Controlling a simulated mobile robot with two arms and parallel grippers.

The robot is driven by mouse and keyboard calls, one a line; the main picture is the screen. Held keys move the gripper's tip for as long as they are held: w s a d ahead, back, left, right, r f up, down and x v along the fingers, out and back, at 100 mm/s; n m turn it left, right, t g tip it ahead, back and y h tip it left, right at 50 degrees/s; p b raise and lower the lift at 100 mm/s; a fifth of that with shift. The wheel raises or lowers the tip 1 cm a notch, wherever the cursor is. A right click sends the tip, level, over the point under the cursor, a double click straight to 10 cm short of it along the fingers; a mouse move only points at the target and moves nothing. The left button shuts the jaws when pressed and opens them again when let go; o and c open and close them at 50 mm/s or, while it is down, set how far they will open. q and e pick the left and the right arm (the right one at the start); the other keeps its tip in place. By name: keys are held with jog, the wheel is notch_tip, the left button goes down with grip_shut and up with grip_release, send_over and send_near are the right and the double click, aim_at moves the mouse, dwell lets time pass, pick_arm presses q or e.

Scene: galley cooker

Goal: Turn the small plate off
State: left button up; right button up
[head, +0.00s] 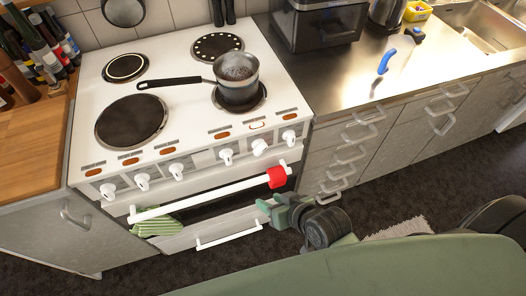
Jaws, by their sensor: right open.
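The white cooker (180,78) has a row of several white knobs along its front, such as the rightmost knob (289,137), the one beside it (259,147) and a middle knob (225,157). A small dark hot plate (125,68) is at the back left, and a large one (132,120) at the front left. I cannot tell which knob is on. My right gripper (268,206) is open and empty, below the knobs, in front of the oven. My left gripper is not in view.
A white oven handle bar (200,198) with a red item (277,177) and a green striped towel (158,222) runs below the knobs. A dotted plate (217,46) is at the back right. The saucepan's black handle (168,82) points left. Steel counter (345,80) lies right.

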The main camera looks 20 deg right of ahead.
jog(key=w+a+r+m+t, duration=0.2)
jog(key=w+m+t, duration=0.1)
jog(key=w+t, duration=0.2)
jog(key=m+t+h, duration=0.3)
jog(key=m+t, duration=0.2)
jog(key=m, duration=0.1)
send_near(262, 151)
jog(key=w, duration=0.2)
jog(key=w+p, duration=0.1)
jog(key=w, duration=0.6)
jog(key=shift+w+r, duration=0.1)
jog(key=shift+w, duration=0.15)
jog(key=shift+c, duration=0.3)
grip_shut()
